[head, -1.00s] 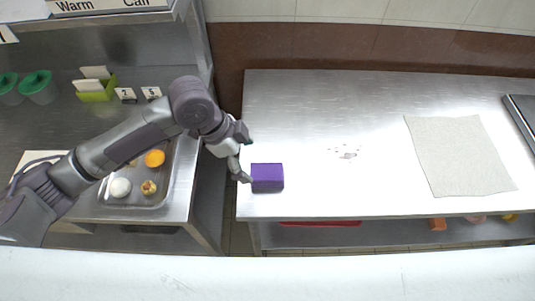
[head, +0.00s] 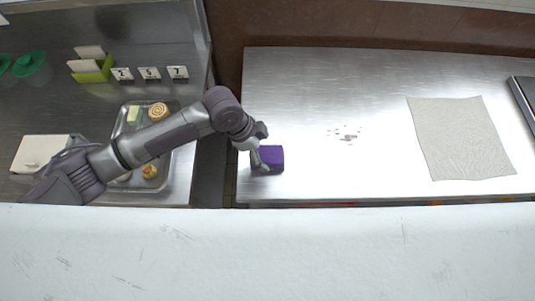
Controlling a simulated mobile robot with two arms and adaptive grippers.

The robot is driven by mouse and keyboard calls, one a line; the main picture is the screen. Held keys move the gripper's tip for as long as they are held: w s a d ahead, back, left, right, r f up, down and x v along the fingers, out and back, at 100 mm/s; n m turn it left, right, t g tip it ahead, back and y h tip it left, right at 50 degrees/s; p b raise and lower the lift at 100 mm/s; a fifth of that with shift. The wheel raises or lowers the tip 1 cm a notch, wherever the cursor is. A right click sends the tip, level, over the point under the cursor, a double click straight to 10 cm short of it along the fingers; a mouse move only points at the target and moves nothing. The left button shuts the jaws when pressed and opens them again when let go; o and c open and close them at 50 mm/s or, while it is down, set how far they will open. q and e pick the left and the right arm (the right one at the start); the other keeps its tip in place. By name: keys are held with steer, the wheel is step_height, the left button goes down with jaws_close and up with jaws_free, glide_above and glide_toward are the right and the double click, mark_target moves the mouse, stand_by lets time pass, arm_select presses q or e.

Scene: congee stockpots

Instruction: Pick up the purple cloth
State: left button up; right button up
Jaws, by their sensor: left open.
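The purple cloth (head: 271,157), a small folded block, lies near the front left corner of the right steel table (head: 310,100). My left gripper (head: 262,163) is at its left side, with the fingers pointing down and partly in front of it. The gripper is open. I cannot tell whether a finger touches the cloth. My right gripper is not in view.
A grey cloth (head: 462,138) lies flat on the table's right. On the left counter a metal tray (head: 125,112) holds food, with number cards (head: 149,73) behind. A white surface (head: 300,255) spans the front.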

mark_target(266, 154)
arm_select(q)
steer(key=shift+x, duration=1.2)
steer(key=shift+s+d+f, duration=0.1)
steer(key=shift+d+f, duration=0.05)
steer(key=shift+f, duration=0.25)
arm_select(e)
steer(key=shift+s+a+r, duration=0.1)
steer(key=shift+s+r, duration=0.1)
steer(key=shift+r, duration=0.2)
arm_select(q)
steer(key=shift+c, duration=0.4)
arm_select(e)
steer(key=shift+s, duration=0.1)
arm_select(q)
steer(key=shift+c, duration=1.2)
steer(key=c, duration=1)
steer(key=shift+c, duration=0.3)
